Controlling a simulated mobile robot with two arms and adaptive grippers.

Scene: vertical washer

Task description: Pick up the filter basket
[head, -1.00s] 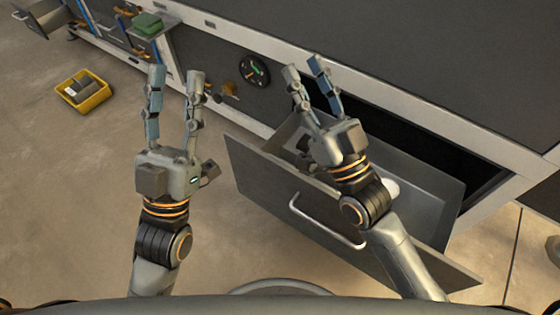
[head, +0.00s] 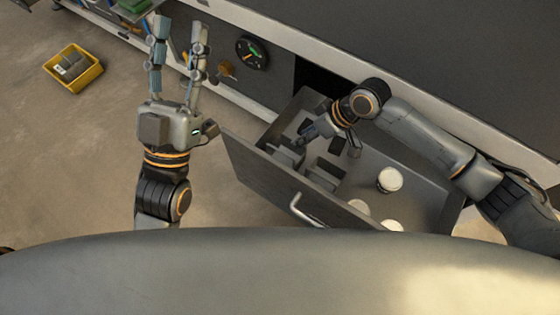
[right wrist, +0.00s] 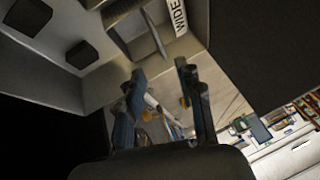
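An open drawer (head: 270,178) holds dark grey box-like items (head: 325,172) and several round white-topped pieces (head: 390,179). I cannot tell which of these, if any, is the filter basket. My right gripper (head: 330,140) is over the drawer's left part, fingers apart and pointing down toward the dark items. In the right wrist view the right gripper (right wrist: 160,70) has nothing visible between its fingertips. A grey piece with a white label reading "WIDE" (right wrist: 178,16) lies beyond the fingertips. My left gripper (head: 179,30) is open and empty, left of the drawer.
The drawer's handle (head: 305,211) faces the front. A dark workbench (head: 430,60) stands above and behind the drawer. A yellow bin (head: 73,68) sits on the floor at the left. A round dark gauge (head: 252,52) is on the bench front.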

